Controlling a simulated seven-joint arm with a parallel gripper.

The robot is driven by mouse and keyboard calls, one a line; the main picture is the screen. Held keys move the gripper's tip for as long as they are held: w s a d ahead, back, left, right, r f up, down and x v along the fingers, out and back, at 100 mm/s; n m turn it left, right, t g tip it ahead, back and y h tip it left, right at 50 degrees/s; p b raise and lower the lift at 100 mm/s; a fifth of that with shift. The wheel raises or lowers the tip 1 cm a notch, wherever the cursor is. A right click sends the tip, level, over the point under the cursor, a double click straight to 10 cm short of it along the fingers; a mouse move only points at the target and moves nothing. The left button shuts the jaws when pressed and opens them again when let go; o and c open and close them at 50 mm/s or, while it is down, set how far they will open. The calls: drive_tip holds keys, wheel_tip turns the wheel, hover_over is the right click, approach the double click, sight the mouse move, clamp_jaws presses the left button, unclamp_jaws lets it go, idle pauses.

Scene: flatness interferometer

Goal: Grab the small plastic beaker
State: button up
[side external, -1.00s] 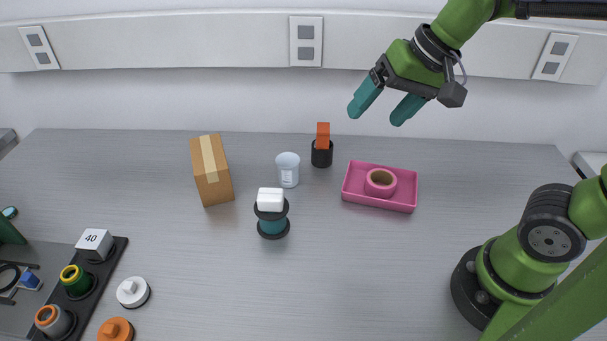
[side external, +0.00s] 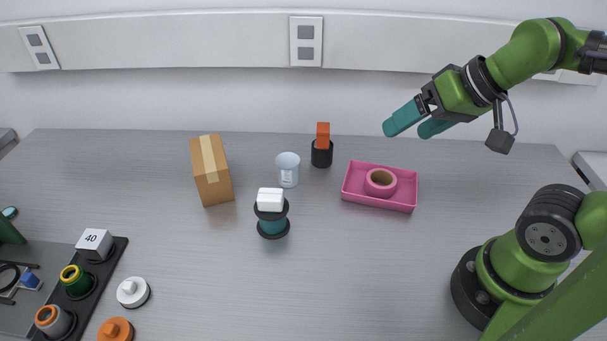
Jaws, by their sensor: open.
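The small plastic beaker (side external: 288,171) is whitish and translucent with a pale label. It stands upright on the grey table between the cardboard box and a black cup. My gripper (side external: 411,125) has teal fingers, is open and empty, and is in the air to the right of the beaker, above the far right side of the pink tray. The fingers point left and slightly down, and one partly overlaps the other in this view.
A cardboard box (side external: 212,172) stands left of the beaker. A black cup with an orange block (side external: 322,146) is close on its right. A teal spool with a white block (side external: 271,213) stands in front. A pink tray (side external: 411,196) holds a pink ring (side external: 380,182). The front middle table is clear.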

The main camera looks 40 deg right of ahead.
idle(0.4)
drive_tip(key=n+g+h, duration=0.2)
drive_tip(key=n+g, duration=0.3)
drive_tip(key=g, duration=0.2)
hover_over(288, 171)
drive_tip(key=w+d, duration=0.1)
wheel_tip(288, 171, down, 8)
drive_tip(key=w+r, duration=0.2)
drive_tip(key=shift+s+d+f, duration=0.1)
drive_tip(key=shift+d+f, duration=0.05)
drive_tip(key=shift+f, duration=4.1)
drive_tip(key=shift+s+d+f, duration=0.1)
drive_tip(key=shift+f, duration=4.1)
drive_tip(key=shift+c, duration=0.3)
